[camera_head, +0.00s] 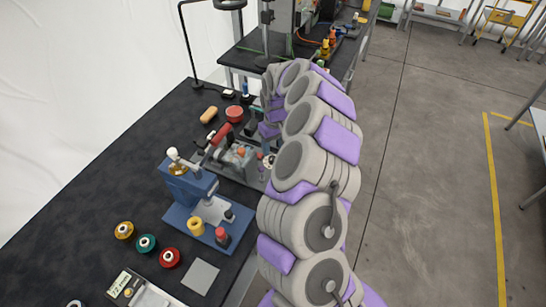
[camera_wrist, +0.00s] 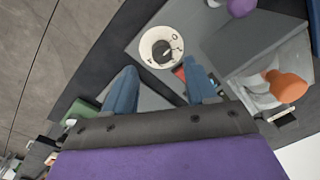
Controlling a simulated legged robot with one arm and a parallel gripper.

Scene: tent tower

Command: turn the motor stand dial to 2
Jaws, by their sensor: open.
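A round white dial (camera_wrist: 161,47) with a dark knob at its centre shows in the wrist view, on a grey plate (camera_wrist: 205,50). Small dark marks ring the dial, too small to read for certain, so its setting cannot be told. My gripper (camera_wrist: 163,78) is open, with its two blue fingers apart just below the dial in the picture. Nothing shows between the fingertips. In the head view my arm covers most of the gripper and the area around the dial.
An orange-topped part (camera_wrist: 288,88) stands right of the dial. In the head view, a blue press (camera_head: 188,190), a red round container (camera_head: 234,114) and several coloured spools (camera_head: 146,243) stand on the black bench (camera_head: 85,185). The grey floor (camera_head: 430,170) at right is mostly clear.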

